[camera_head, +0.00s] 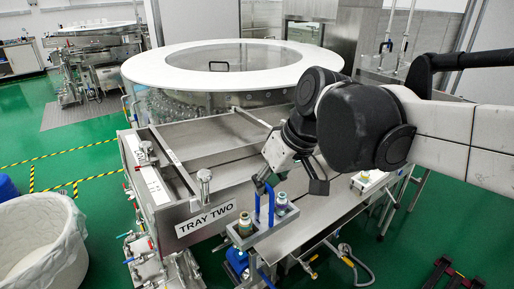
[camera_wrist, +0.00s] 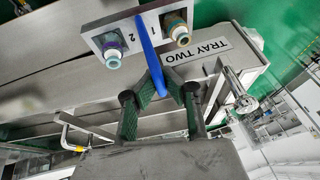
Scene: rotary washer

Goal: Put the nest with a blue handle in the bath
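The nest (camera_head: 262,229) is a small grey plate with an upright blue handle (camera_head: 264,205). In the wrist view the plate (camera_wrist: 135,32) shows the marks 1 and 2, and the blue handle (camera_wrist: 152,45) runs between my fingers. My gripper (camera_head: 263,184) points down at the handle's top. In the wrist view my gripper (camera_wrist: 160,75) has its fingertips closed in on the handle. The steel bath (camera_head: 210,134) lies behind and left of the nest. Whether the nest touches anything below is unclear.
The TRAY TWO panel (camera_head: 207,220) is left of the nest, with a small metal post (camera_head: 204,186) above it. A steel bench (camera_head: 310,220) extends right. A round white-rimmed washer (camera_head: 150,66) stands behind. A white bin (camera_head: 40,245) is at lower left.

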